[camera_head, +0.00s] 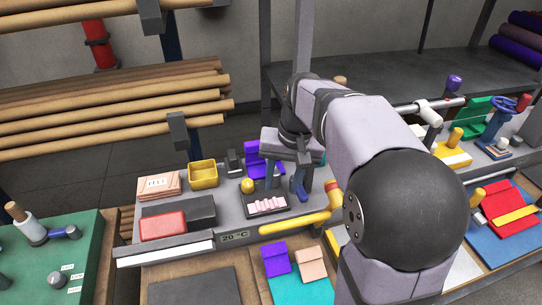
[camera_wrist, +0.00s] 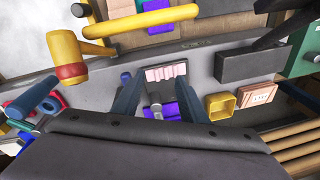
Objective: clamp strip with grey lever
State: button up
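The pink strip (camera_head: 266,206) lies in pale segments on a small dark plate; it also shows in the wrist view (camera_wrist: 166,72), just beyond my fingertips. My gripper (camera_wrist: 158,92) is open, with its two blue-grey fingers wide apart and nothing held between them. In the wrist view a small grey lever-like piece (camera_wrist: 157,108) shows between the fingers, in front of a purple part (camera_wrist: 170,113). The purple part also stands behind the plate in the head view (camera_head: 253,162). My gripper (camera_head: 285,178) is above the rear right of the plate there. Contact is unclear.
A yellow bin (camera_head: 203,175), a pink stack (camera_head: 160,186) and a dark block (camera_head: 193,211) stand to the left. A yellow bar (camera_head: 294,223) lies in front. My arm hides much of the right bench. A yellow mallet-like piece (camera_wrist: 82,60) shows left in the wrist view.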

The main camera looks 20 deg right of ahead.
jog(key=w+n+t, duration=0.1)
jog(key=w, duration=0.4)
jog(key=w+d+f+n+t, duration=0.1)
jog(key=w, duration=0.4)
jog(key=w+d+n+t+h, duration=0.1)
jog(key=w, duration=0.4)
jog(key=shift+f+n+p, duration=0.3)
jog(key=shift+f+n, duration=0.1)
jog(key=shift+p+x, duration=1.3)
jog(key=shift+x, duration=2.4)
jog(key=shift+c, duration=0.3)
jog(key=shift+r, duration=0.1)
grip_shut()
